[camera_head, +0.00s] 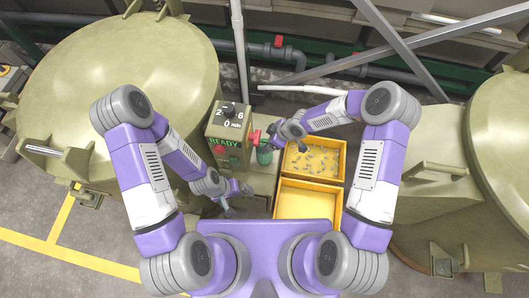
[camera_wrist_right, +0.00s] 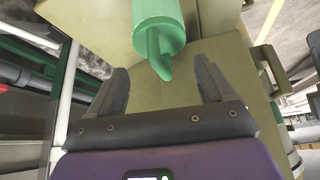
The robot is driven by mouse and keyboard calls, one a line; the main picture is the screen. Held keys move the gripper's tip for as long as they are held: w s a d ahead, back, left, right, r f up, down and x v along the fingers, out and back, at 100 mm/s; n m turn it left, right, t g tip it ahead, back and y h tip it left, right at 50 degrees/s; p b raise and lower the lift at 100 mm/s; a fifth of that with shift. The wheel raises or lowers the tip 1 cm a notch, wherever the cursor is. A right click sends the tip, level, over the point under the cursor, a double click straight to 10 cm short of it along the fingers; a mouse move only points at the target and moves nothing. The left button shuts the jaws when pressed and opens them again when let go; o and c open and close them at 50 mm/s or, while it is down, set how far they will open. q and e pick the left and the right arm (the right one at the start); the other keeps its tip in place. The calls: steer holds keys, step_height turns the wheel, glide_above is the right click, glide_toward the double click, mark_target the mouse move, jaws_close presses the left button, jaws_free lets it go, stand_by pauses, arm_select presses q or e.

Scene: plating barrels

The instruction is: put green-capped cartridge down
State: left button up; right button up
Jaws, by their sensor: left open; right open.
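The green cap of the cartridge (camera_head: 264,155) shows beside the control box, over the olive ledge; its lower body is hidden from above. In the right wrist view the green cap (camera_wrist_right: 158,25) is a cylinder with a tapered spout, just ahead of the fingers. My right gripper (camera_head: 276,135) is open beside it; in its wrist view the two fingers (camera_wrist_right: 160,82) stand wide apart, with nothing between them but the spout's end near their tips. My left gripper (camera_head: 230,208) is open and apart, low in front of the control box.
The control box (camera_head: 230,135) has a dial, a READY panel and a red button. A yellow tray (camera_head: 342,160) with small grey parts stands right of the cap; an empty yellow tray (camera_head: 307,204) is in front. Large olive barrels (camera_head: 120,60) flank the ledge.

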steer(key=b+x, duration=0.2)
steer(key=x, duration=0.3)
steer(key=shift+a+r, duration=0.1)
steer(key=shift+a, duration=0.05)
steer(key=shift+r, duration=0.1)
steer(key=c, duration=1.4)
steer(key=shift+r, duration=0.1)
